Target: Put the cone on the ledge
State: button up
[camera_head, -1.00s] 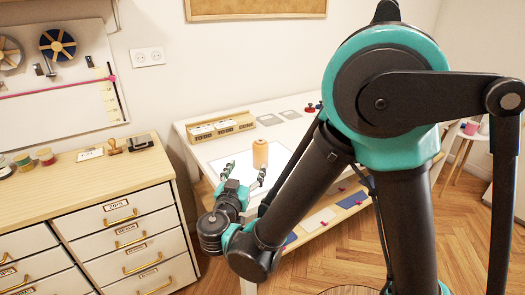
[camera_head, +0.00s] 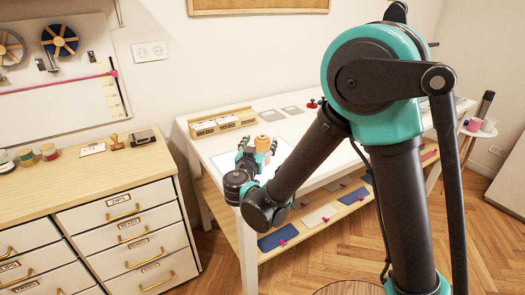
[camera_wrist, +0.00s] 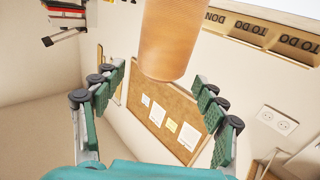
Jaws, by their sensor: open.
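The cone (camera_head: 263,144) is a tan-orange spool standing upright on the white table; my gripper partly hides its lower part. My gripper (camera_head: 259,149) is open, low over the front of the table, with its fingers pointing at the cone. In the wrist view the cone (camera_wrist: 172,40) hangs into the upper middle of the picture, beyond and between the two spread green-padded fingers (camera_wrist: 168,95). The fingers do not visibly touch it. Which surface is the ledge is not clear; a wooden lower shelf (camera_head: 345,207) runs under the white table.
A wooden box marked with labels (camera_head: 222,122) stands at the table's back left. Grey cards (camera_head: 292,111) and a red-topped item (camera_head: 311,104) lie further right. A drawer cabinet (camera_head: 90,195) stands left. Coloured cloths (camera_head: 278,237) lie on the lower shelf.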

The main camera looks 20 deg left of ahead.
jog(key=w, duration=0.3)
jog(key=shift+a, duration=0.15)
grip_shut()
dwell(0.3)
